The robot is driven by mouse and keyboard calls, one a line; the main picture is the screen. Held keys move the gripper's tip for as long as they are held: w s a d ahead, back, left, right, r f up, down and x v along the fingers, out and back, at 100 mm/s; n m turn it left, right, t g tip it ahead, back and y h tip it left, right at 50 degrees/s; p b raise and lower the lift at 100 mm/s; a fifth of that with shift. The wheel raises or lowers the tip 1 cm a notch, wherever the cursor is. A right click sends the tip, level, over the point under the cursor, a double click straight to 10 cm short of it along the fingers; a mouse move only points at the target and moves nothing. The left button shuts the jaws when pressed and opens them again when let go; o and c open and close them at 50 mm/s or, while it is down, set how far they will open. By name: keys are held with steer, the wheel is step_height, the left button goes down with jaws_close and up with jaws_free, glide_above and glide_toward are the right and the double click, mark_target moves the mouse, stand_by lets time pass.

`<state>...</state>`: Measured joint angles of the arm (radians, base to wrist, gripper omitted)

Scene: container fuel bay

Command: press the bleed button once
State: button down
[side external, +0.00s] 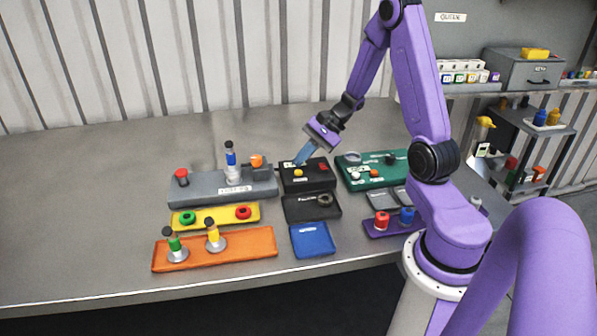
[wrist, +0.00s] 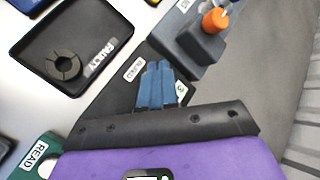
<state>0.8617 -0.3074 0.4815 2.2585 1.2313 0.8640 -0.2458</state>
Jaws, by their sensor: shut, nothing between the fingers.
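A black box (side external: 308,181) stands in the middle of the bench with a yellow-orange button (side external: 298,173) and pale labels on its top. In the wrist view the black box (wrist: 120,92) shows a small label that seems to read BLEED, and the button is hidden there. My gripper (side external: 297,163) has its blue fingers together and empty, pointing down at the back left of the box top. Its fingertips also show over the box in the wrist view (wrist: 157,66). They look close behind the button; I cannot tell whether they touch anything.
A grey block (side external: 205,190) with a red knob, a bottle and an orange knob stands just left of the box. A green panel (side external: 352,185) is to the right. A black tray (side external: 298,212) with a dark ring lies in front. The bench's far left is clear.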

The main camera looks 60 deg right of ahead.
mark_target(302, 171)
steer(key=shift+f, duration=0.1)
steer(key=shift+f, duration=0.35)
steer(key=shift+f, duration=0.35)
stand_by(0.9)
steer(key=shift+r, duration=0.8)
steer(key=shift+r, duration=2.5)
steer(key=shift+a, duration=0.1)
